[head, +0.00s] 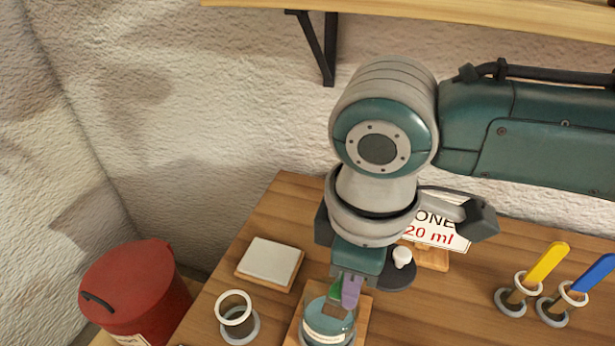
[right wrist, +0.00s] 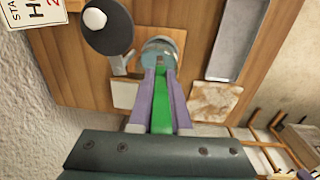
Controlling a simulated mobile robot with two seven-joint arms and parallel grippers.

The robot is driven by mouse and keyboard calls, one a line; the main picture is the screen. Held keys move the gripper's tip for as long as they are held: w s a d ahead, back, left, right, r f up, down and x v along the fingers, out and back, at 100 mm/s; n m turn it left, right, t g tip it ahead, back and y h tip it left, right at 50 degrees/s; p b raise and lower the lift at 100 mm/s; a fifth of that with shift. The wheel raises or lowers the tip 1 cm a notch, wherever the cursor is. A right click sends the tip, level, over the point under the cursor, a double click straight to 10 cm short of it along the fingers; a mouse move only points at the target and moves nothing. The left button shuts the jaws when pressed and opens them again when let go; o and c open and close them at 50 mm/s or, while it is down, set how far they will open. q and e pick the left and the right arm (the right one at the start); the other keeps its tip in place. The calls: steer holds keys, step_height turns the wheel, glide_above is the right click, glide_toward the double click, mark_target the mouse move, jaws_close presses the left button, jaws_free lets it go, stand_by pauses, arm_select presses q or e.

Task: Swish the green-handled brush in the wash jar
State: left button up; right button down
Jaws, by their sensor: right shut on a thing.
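My right gripper (head: 343,288) is shut on the green-handled brush (right wrist: 163,105), with the green handle between its purple fingers in the right wrist view. The wash jar (head: 327,328) is a clear glass with a pale label and bluish liquid, on a wooden board. The gripper is right above the jar's mouth, and the handle points down into it. The jar also shows beyond the fingertips in the right wrist view (right wrist: 163,49). The bristles are hidden, so I cannot tell how deep they are. My left gripper is not in view.
An empty ring holder (head: 237,318) stands left of the jar, with a pale tile (head: 270,262) behind it. Yellow (head: 546,265) and blue (head: 594,273) handles stand in holders at right. A red bin (head: 136,290) is left of the table. A sign (head: 437,232) stands behind my gripper.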

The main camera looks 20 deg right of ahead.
steer(key=shift+w+a+f+b, duration=0.1)
steer(key=shift+w+f+b, duration=0.1)
steer(key=shift+f+b, duration=1.05)
steer(key=shift+w+a+f+b, duration=0.15)
steer(key=shift+f+b, duration=0.6)
steer(key=shift+f, duration=0.9)
